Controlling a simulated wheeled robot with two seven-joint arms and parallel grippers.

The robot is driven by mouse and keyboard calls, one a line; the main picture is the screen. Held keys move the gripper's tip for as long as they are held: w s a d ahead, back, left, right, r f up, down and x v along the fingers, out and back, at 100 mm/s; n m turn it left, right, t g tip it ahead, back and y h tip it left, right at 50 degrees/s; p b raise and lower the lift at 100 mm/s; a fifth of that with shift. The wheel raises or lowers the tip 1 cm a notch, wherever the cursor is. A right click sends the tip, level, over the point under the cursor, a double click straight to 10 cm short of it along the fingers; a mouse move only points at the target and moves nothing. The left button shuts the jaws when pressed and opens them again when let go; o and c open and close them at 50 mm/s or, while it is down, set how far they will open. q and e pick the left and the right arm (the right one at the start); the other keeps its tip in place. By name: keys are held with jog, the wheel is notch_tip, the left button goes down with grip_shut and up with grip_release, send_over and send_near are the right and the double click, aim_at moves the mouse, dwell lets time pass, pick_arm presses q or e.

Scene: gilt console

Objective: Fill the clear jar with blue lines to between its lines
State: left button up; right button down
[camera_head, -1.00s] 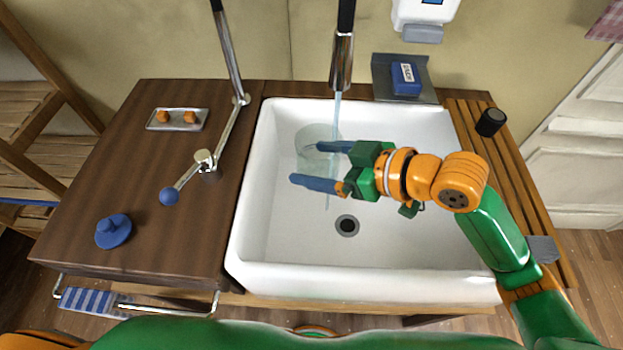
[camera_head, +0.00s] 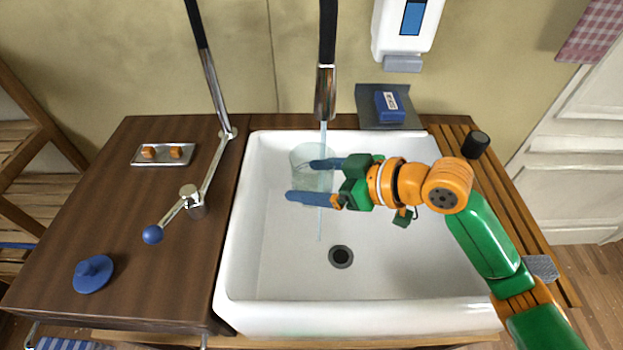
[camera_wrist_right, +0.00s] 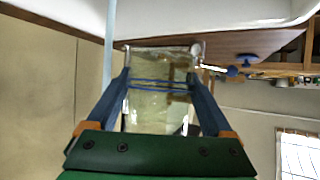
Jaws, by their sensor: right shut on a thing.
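The clear jar (camera_head: 312,157) is held over the left back part of the white sink. My right gripper (camera_head: 305,180) is shut on it, with a blue finger on either side. In the right wrist view the jar (camera_wrist_right: 158,110) shows two blue lines (camera_wrist_right: 160,86) between my fingers (camera_wrist_right: 159,76). I cannot make out a water level. The tap (camera_head: 326,90) is running. Its water stream (camera_head: 320,222) reaches down towards the sink floor, and in the wrist view the stream (camera_wrist_right: 109,40) falls beside the jar. My left gripper is out of view.
The sink (camera_head: 270,255) has a dark drain (camera_head: 341,257). A jointed lever with a blue ball (camera_head: 152,234), a blue knobbed lid (camera_head: 93,274) and a small tray (camera_head: 140,155) with orange pieces are on the left counter. A blue box (camera_head: 389,107) and black cup (camera_head: 475,145) stand at right.

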jog(key=w+d, duration=0.2)
jog(key=w, duration=0.4)
jog(key=shift+w, duration=0.3)
dwell(7.1)
